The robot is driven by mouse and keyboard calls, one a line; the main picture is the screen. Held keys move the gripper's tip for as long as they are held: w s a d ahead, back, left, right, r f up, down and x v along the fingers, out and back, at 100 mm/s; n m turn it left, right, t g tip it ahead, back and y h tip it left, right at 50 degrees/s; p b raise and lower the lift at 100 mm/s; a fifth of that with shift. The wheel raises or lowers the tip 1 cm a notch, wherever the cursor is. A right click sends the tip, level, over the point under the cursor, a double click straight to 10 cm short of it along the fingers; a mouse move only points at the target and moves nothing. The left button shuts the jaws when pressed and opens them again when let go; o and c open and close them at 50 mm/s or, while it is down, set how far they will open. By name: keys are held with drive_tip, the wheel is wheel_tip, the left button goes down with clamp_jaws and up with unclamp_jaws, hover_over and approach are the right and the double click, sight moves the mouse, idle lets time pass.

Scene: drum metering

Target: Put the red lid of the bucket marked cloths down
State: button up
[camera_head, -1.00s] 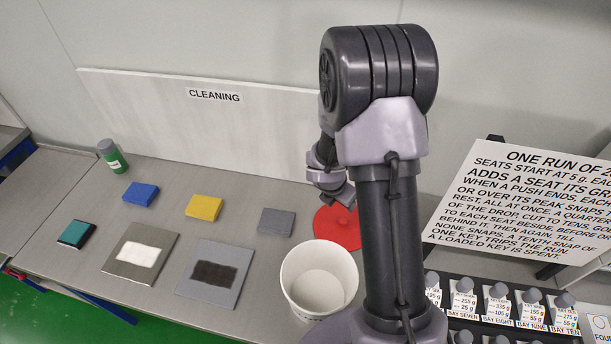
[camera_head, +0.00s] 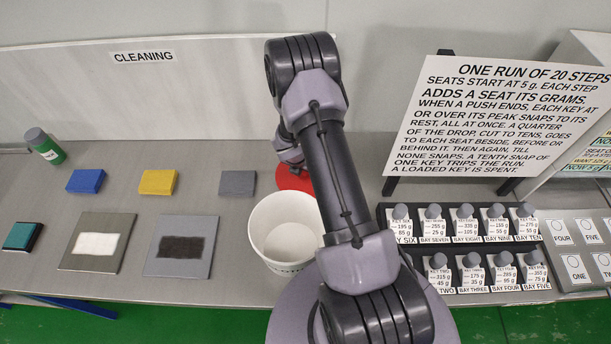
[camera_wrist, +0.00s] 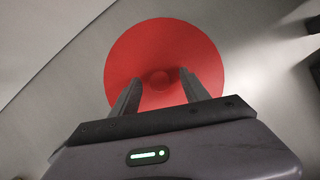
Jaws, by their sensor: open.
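The red lid (camera_head: 292,180) lies on the grey bench just behind the white bucket, partly hidden by my arm in the head view. In the wrist view, the lid (camera_wrist: 165,45) is a round red disc with a small knob at its middle. My gripper (camera_wrist: 158,84) is open, its two fingers showing on either side of the knob. Nothing shows held, and I cannot tell if the fingers touch the lid. The white bucket (camera_head: 262,232) stands upright with its top open and looks empty.
Blue (camera_head: 86,181), yellow (camera_head: 157,182) and grey (camera_head: 237,184) blocks lie left of the lid. Two plates with a white and a dark patch lie in front. A green bottle (camera_head: 46,148) stands far left. A sign (camera_head: 500,125) and keyed bays stand right.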

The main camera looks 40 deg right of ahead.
drive_tip(key=shift+r, duration=0.1)
drive_tip(key=shift+c, duration=0.6)
clamp_jaws()
